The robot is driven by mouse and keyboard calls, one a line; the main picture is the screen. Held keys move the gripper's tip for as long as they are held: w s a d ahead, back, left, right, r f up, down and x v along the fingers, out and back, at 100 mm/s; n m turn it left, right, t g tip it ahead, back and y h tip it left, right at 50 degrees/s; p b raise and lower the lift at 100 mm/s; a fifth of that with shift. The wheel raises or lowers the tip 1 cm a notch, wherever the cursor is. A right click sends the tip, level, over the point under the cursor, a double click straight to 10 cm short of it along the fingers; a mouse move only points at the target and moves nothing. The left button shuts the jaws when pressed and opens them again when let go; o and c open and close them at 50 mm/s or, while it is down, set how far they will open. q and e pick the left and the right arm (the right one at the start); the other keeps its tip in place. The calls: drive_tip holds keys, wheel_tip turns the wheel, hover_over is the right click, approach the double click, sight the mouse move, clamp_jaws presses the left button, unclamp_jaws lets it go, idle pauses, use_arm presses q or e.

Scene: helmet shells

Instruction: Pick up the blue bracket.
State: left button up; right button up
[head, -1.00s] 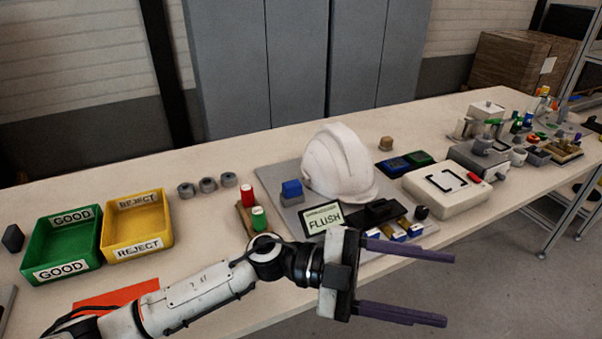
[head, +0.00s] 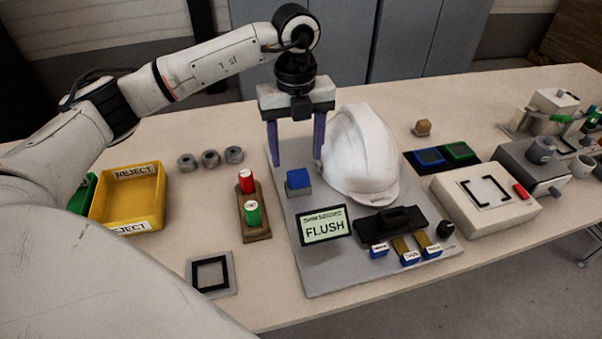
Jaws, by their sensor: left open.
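The blue bracket (head: 298,178) looks like a small blue block on a grey support, left of the white helmet shell (head: 362,155) on the grey board. My left gripper (head: 298,164) is open and points down, its purple fingers to either side of the bracket in the picture. The fingertips appear a little above or behind the bracket, and I see no contact. The right finger overlaps the helmet's left edge in the picture; I cannot tell if they touch. My right gripper is not in view.
The grey board (head: 325,275) also carries a FLUSH sign (head: 324,227), a black holder (head: 391,222) and small labelled blue and yellow parts. A red and green button block (head: 254,222) stands left. The yellow REJECT bin (head: 128,198) is further left.

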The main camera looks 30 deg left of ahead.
sight(298, 173)
use_arm(q)
drive_tip(key=shift+d+f+p, duration=0.1)
drive_tip(key=shift+f+p, duration=0.35)
drive_tip(key=shift+f, duration=2.65)
drive_tip(key=c, duration=1)
